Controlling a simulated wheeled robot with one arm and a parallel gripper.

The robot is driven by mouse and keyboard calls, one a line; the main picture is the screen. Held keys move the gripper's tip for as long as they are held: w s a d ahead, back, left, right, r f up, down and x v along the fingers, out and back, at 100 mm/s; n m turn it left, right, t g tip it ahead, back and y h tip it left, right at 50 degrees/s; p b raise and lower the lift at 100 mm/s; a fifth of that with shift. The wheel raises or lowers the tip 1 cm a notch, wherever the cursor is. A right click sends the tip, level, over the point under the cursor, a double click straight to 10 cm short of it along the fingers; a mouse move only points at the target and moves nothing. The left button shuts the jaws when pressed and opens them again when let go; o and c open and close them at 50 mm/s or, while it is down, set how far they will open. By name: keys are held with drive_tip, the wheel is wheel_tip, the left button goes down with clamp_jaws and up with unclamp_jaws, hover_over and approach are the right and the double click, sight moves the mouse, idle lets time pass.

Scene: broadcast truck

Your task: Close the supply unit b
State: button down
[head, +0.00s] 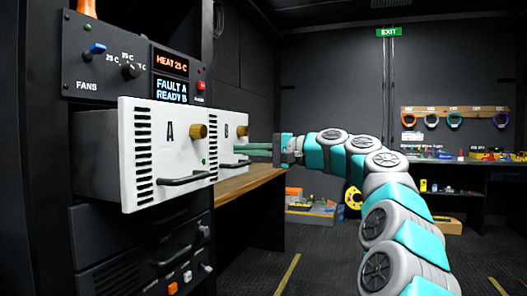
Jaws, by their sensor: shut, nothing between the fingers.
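Supply unit b (232,145) is the white-fronted unit marked B, with a vent grille, a brass knob and a dark handle. It sits beside unit A (165,150), which partly overlaps it in the head view, so how far it stands out is hard to tell. My gripper (256,150) is shut and empty. Its green fingers point left at the right part of unit B's front, very close to it. I cannot tell whether they touch.
Unit A stands well out of the rack, its dark side showing. A wooden worktop (240,184) lies below my gripper. Open floor (310,275) extends in front of the rack.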

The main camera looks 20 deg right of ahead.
sight(221, 148)
drive_tip(key=shift+x, duration=1.85)
drive_tip(key=shift+a+r, duration=0.1)
drive_tip(key=p+x, duration=0.5)
drive_tip(key=x, duration=0.6)
drive_tip(key=shift+w+a, duration=0.25)
drive_tip(key=shift+w, duration=0.05)
